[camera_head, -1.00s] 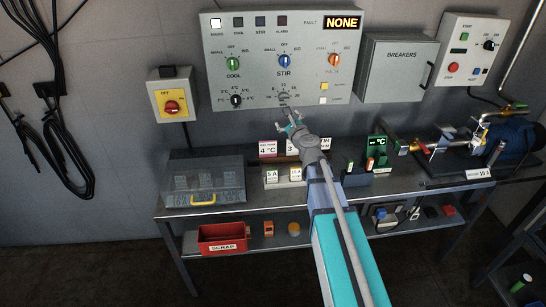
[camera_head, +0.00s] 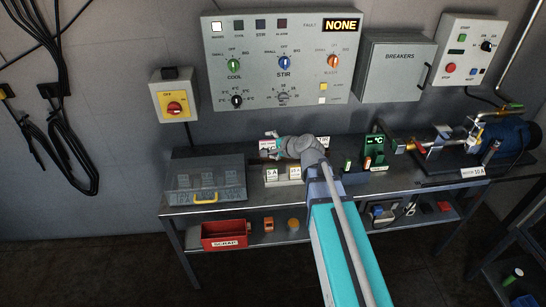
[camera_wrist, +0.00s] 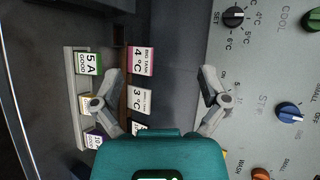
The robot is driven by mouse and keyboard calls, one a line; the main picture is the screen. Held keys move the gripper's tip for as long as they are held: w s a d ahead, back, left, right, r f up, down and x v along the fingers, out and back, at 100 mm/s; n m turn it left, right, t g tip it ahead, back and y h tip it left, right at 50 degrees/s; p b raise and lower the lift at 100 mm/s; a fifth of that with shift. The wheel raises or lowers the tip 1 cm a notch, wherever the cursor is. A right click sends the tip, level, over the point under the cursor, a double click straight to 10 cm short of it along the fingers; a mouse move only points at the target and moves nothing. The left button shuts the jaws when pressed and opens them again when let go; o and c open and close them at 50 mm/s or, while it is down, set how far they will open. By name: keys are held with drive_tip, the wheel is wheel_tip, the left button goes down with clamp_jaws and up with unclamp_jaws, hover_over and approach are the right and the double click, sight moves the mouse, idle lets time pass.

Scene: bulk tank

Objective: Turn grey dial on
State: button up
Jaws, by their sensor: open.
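The grey dial (camera_head: 284,100) is on the wall panel (camera_head: 345,90), below the blue STIR knob (camera_head: 285,62). Its pointer setting is too small to read. My gripper (camera_head: 268,143) is open and empty, below and left of the dial, in front of the small signs at the back of the bench. In the wrist view my gripper (camera_wrist: 160,75) has its fingers spread, with signs behind the left finger and the panel behind the right one. The right finger covers the place of the grey dial there; the blue knob (camera_wrist: 290,112) shows beside it.
A black SET dial (camera_head: 237,101), a green COOL knob (camera_head: 233,64) and an orange knob (camera_head: 334,61) are on the same panel. Sign holders (camera_head: 283,174) and a clear-covered box (camera_head: 204,182) stand on the bench. A yellow switch box (camera_head: 174,102) is left of the panel.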

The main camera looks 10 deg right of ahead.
drive_tip(key=shift+s+d+f+n+g+h+p, duration=0.15)
drive_tip(key=shift+s+f+n+g+p, duration=0.15)
drive_tip(key=shift+s+n+g, duration=0.4)
drive_tip(key=shift+s+a+f+n+g+h+p, duration=0.1)
drive_tip(key=shift+s+f+n+g+h+p, duration=0.25)
drive_tip(key=shift+s+n, duration=0.6)
drive_tip(key=shift+s+d+f+n+g+p, duration=0.15)
drive_tip(key=shift+s+f+n+g, duration=0.3)
drive_tip(key=shift+s+n+g, duration=0.35)
drive_tip(key=shift+s+a, duration=0.1)
drive_tip(key=s+d+f+n+g+h, duration=0.2)
drive_tip(key=s+d+n+g+h, duration=0.1)
drive_tip(key=s, duration=0.4)
drive_tip(key=s+d+f+n+g+h, duration=0.3)
drive_tip(key=s+d+n, duration=0.2)
drive_tip(key=s, duration=0.3)
drive_tip(key=shift+g+p, duration=0.35)
drive_tip(key=shift+p, duration=0.05)
